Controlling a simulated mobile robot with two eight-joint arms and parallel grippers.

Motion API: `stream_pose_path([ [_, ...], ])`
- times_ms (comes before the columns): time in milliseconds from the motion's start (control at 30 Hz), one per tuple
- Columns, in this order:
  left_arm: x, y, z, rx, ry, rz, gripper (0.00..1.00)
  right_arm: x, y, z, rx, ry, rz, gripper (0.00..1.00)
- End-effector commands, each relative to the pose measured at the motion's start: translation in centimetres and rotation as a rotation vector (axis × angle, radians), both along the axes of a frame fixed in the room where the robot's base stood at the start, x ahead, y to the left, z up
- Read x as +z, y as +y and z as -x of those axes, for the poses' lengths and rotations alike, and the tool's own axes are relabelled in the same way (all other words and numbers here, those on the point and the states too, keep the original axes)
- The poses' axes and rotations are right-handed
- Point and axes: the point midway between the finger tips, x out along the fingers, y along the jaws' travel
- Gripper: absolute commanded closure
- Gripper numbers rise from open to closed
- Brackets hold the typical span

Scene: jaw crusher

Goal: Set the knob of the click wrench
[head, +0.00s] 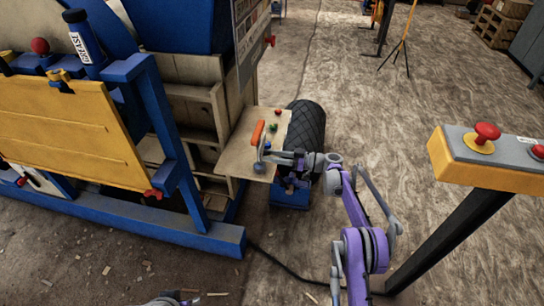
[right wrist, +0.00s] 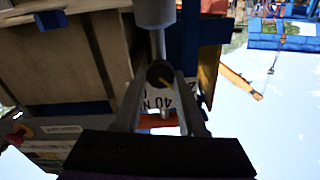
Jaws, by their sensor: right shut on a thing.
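The click wrench has an orange handle (head: 258,132) and lies at a small wooden shelf on the machine's right side. My right gripper (head: 264,160) is at the front edge of this shelf. In the right wrist view its two fingers (right wrist: 160,80) close on a dark round knob (right wrist: 159,74) with a brownish mark on it. An orange-red part (right wrist: 158,121) shows between the fingers. Only a sliver of my left arm shows at the bottom edge of the head view.
The blue machine frame (head: 190,236) is at the left. A yellow control box (head: 455,172) with red buttons stands at the right. The floor between is mostly clear.

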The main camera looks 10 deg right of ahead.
Motion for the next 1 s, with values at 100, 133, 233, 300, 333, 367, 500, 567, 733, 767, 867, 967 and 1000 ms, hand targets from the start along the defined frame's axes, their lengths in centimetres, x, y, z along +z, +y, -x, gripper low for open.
stream_pose_path([
  [100, -0.6, 0.0, 0.0, 0.0, 0.002, 0.0, 0.5, -0.1, 0.0, 0.0, 0.0, 0.042, -0.014, 1.0],
  [133, -0.8, 0.0, 0.0, 0.0, 0.003, 0.0, 0.5, -0.2, 0.0, 0.0, 0.0, 0.057, -0.019, 1.0],
  [233, -1.4, 0.0, -0.1, 0.0, 0.005, 0.0, 0.5, -0.2, -0.1, -0.1, 0.0, 0.118, -0.038, 1.0],
  [300, -1.9, 0.0, -0.1, 0.0, 0.007, 0.0, 0.5, -0.3, -0.1, -0.1, 0.0, 0.168, -0.055, 1.0],
  [333, -2.2, 0.0, -0.2, 0.0, 0.008, 0.0, 0.5, -0.3, -0.1, -0.1, 0.0, 0.193, -0.063, 1.0],
  [367, -2.4, 0.0, -0.2, 0.0, 0.008, 0.0, 0.5, -0.3, -0.1, -0.1, 0.0, 0.219, -0.071, 1.0],
  [500, -3.5, 0.0, -0.3, 0.0, 0.012, 0.0, 0.5, -0.3, -0.1, -0.2, 0.0, 0.343, -0.112, 1.0],
  [567, -3.9, 0.0, -0.3, 0.0, 0.013, 0.0, 0.5, -0.3, -0.1, -0.2, 0.0, 0.398, -0.13, 1.0],
  [733, -5.0, 0.0, -0.5, 0.0, 0.017, 0.0, 0.5, -0.3, -0.1, -0.2, 0.0, 0.552, -0.18, 1.0],
  [767, -5.2, 0.0, -0.5, 0.0, 0.018, 0.0, 0.5, -0.3, -0.1, -0.3, 0.0, 0.579, -0.189, 1.0],
  [867, -5.8, 0.0, -0.6, 0.0, 0.019, 0.0, 0.5, -0.3, -0.1, -0.3, 0.0, 0.669, -0.218, 1.0],
  [967, -6.3, 0.0, -0.6, 0.0, 0.021, 0.0, 0.5, -0.3, -0.1, -0.3, 0.0, 0.76, -0.248, 1.0],
  [1000, -6.5, 0.0, -0.7, 0.0, 0.022, 0.0, 0.5, -0.3, -0.2, -0.3, 0.0, 0.796, -0.26, 1.0],
])
